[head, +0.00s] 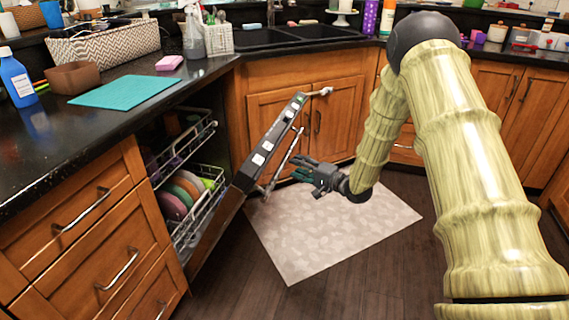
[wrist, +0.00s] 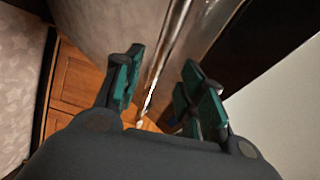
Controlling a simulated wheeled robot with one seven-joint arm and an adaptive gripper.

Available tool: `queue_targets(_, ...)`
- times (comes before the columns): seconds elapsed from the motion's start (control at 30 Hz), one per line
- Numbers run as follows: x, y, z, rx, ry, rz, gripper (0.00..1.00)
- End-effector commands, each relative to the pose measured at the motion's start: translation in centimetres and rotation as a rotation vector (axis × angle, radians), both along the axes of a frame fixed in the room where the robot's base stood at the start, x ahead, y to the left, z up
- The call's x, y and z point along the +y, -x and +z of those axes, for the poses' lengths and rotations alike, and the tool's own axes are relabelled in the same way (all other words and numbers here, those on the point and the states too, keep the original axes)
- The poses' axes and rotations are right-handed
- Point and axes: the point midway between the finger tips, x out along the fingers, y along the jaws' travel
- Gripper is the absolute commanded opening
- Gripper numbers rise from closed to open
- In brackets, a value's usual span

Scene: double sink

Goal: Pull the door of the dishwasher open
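The dishwasher door (head: 225,213) stands partly open in the head view, tilted outward, with its control strip (head: 268,148) along the upper edge. A long metal bar handle (head: 284,160) runs along its outer face. My gripper (head: 302,172) is at the outer side of the door, close to the handle. In the wrist view, my gripper (wrist: 162,88) has its green-padded fingers spread apart. The metal bar (wrist: 176,45) shows in line with the gap between them. I cannot tell whether a finger touches it.
The upper rack (head: 188,145) and lower rack (head: 205,195) with colored plates show inside the dishwasher. A pale floor mat (head: 330,225) lies under my gripper. Wooden drawers (head: 85,225) stand at left, sink cabinets (head: 335,110) behind. Dark floor is clear in front.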

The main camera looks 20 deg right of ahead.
Motion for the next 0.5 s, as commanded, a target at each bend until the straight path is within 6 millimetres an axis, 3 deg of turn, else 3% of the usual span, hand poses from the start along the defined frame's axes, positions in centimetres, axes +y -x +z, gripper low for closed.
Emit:
queue_targets(0.3,2.8,-4.0,-0.6,0.0,0.001,0.002,0.4)
queue_targets(0.5,3.6,-5.3,-0.7,0.001,0.0,0.001,0.4)
